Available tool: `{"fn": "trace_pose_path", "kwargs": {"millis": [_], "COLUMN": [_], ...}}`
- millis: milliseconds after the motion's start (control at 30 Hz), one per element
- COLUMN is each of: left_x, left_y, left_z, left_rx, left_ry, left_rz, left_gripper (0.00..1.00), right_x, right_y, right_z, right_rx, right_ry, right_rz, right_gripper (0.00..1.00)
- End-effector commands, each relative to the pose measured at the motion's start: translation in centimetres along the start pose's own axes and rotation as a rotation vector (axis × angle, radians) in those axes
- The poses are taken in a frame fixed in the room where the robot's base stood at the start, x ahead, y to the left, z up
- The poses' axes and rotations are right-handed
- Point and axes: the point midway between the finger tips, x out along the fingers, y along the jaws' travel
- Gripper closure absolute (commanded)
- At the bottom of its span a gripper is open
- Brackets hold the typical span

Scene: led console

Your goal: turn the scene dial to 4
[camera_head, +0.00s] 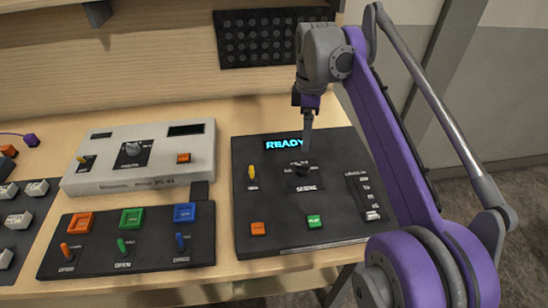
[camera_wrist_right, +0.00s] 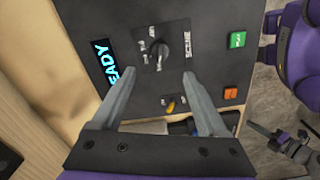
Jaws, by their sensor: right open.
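The scene dial (camera_head: 303,168) is a dark knob above the label SCENE on the right black console (camera_head: 275,205). In the right wrist view the dial (camera_wrist_right: 158,52) has a light pointer, but its position numbers are too small to read. My right gripper (camera_head: 307,143) points down over the console, close to the dial. In the wrist view its two fingers (camera_wrist_right: 159,78) are apart and empty, with the dial between and just beyond their tips. A dark gripper-like part (camera_wrist_right: 288,145), probably my left gripper, shows small at lower right there.
The console has a lit READY display (camera_head: 284,144), a yellow switch (camera_head: 252,172), an orange button (camera_head: 258,229), a green button (camera_head: 314,222) and a slider (camera_head: 372,214). A white box (camera_head: 140,180) and another black switch panel (camera_head: 130,258) stand to the left.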

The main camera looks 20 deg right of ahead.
Motion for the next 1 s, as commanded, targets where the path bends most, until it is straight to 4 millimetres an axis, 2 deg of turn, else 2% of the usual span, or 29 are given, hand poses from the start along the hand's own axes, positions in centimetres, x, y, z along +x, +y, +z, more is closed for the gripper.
{"fn": "trace_pose_path", "kwargs": {"millis": [167, 600, 800, 1000], "left_x": [0.3, 1.3, 1.4, 1.4], "left_y": [0.0, 0.0, 0.0, 0.0], "left_z": [0.2, 0.9, 0.9, 0.9], "left_rx": [0.0, 0.0, 0.0, 0.0], "left_ry": [-0.001, -0.005, -0.006, -0.006], "left_rz": [0.0, 0.0, 0.0, 0.0], "left_gripper": [1.0, 1.0, 1.0, 1.0], "right_x": [1.4, 9.1, 10.6, 10.8], "right_y": [0.2, 0.1, 0.1, 0.1], "right_z": [0.1, 0.0, 0.0, 0.0], "right_rx": [-0.012, -0.01, -0.01, -0.01], "right_ry": [-0.001, -0.001, -0.001, -0.001], "right_rz": [-0.004, -0.003, -0.003, -0.002], "right_gripper": [0.24, 0.24, 0.24, 0.24]}}
